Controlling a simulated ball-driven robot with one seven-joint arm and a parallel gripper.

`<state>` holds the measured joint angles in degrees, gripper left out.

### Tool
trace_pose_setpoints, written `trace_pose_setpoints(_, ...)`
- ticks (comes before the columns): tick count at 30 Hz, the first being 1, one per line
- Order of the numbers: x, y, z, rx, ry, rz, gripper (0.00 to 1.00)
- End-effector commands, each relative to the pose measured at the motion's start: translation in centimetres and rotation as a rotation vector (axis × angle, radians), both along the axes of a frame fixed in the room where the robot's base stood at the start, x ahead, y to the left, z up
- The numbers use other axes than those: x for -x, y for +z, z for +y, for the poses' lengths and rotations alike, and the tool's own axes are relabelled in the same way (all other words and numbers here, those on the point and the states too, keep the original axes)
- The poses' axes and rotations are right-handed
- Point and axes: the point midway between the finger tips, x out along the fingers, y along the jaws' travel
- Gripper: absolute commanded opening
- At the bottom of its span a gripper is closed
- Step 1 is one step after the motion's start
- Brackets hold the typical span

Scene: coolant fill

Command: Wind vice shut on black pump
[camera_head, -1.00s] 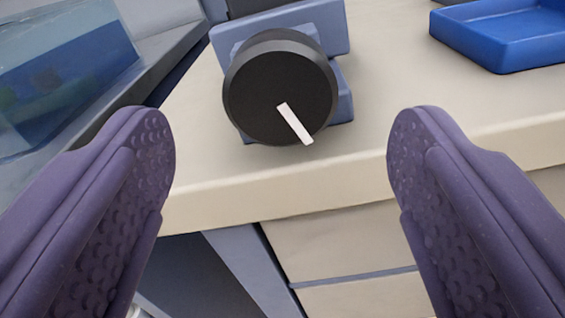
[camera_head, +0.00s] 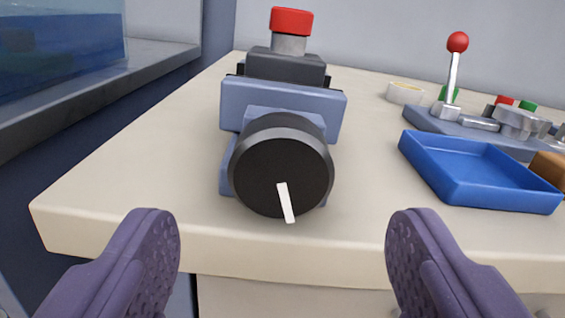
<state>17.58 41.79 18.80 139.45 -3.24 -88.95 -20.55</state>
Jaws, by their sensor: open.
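The blue-grey vice (camera_head: 320,107) stands on the bench top near its left front corner. Its round black knob (camera_head: 265,172) faces me, with a white pointer mark (camera_head: 286,203) pointing down and slightly right. Behind the front jaw sits the black pump (camera_head: 286,66), with a grey neck and a red cap (camera_head: 291,21) on top. I cannot tell whether the jaws touch the pump, as the front jaw hides its lower part. My gripper (camera_head: 272,235) is open and empty. Its two purple fingers are wide apart, in front of and below the knob, one towards each side.
A blue tray (camera_head: 500,203) stands right of the vice. Behind it is a grey fixture with a red-balled lever (camera_head: 457,42) and a white ring (camera_head: 404,92). A glass tank of blue liquid (camera_head: 60,40) is at far left. The bench is bare (camera_head: 130,175) left of the vice.

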Motion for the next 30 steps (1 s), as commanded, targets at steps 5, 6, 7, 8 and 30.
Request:
trace_pose_setpoints(5,-3.2,-0.2,0.0,-0.003,-0.002,-0.002,0.76)
trace_pose_setpoints(6,-3.7,-0.2,-0.1,-0.003,-0.002,-0.003,0.76)
trace_pose_setpoints(7,-4.0,-0.2,0.0,-0.003,-0.002,-0.001,0.76)
trace_pose_setpoints(8,-4.3,-0.1,0.0,-0.003,-0.001,-0.002,0.76)
trace_pose_setpoints(30,-5.0,0.0,0.0,-0.056,0.0,0.0,0.2)
